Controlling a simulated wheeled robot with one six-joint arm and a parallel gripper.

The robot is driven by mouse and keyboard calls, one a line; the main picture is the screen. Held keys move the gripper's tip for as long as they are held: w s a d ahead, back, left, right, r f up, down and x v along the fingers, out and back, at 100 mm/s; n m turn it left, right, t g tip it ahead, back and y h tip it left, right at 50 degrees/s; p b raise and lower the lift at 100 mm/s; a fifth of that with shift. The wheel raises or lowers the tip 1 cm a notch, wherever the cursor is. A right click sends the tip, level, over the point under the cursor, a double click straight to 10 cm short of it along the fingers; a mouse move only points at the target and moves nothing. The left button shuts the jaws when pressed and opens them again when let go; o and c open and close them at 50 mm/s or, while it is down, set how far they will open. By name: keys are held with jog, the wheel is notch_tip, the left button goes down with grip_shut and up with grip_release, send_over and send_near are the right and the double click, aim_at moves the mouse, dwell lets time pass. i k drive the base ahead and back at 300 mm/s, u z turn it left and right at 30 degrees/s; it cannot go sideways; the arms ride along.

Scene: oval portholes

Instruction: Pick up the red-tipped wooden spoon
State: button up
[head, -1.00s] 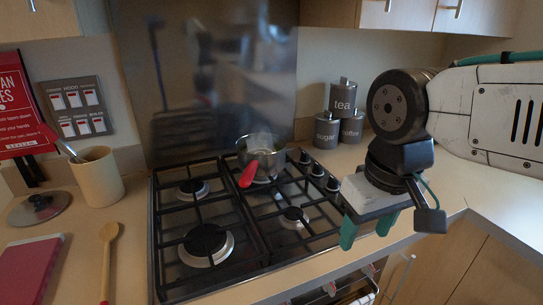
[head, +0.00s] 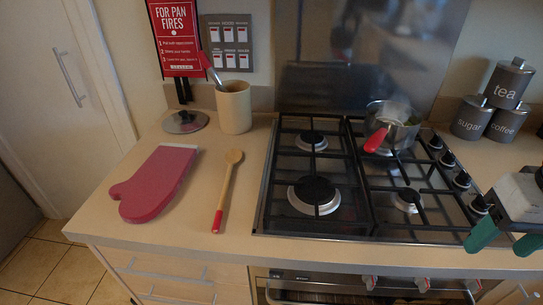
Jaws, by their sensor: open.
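The wooden spoon (head: 228,189) lies flat on the counter, left of the hob. Its round bowl points to the back and its red tip (head: 217,221) points to the front edge of the counter. Nothing covers it. My gripper (head: 504,241) is at the far right of the head view, over the front right corner of the hob. Its green fingers are apart with nothing visible between them. It is far to the right of the spoon. Part of my gripper is cut off by the picture edge.
A red oven mitt (head: 155,184) lies left of the spoon. Behind are a utensil pot (head: 234,108) and a lid (head: 185,122). The gas hob (head: 335,228) holds a saucepan (head: 398,127) with a red handle. Canisters (head: 468,119) stand at the back right. Bare counter surrounds the spoon.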

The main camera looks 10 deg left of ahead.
aim_at(232, 157)
jog(key=k, duration=1.1)
jog(key=u, duration=1.1)
jog(key=i, duration=1.2)
jog(key=z, duration=0.4)
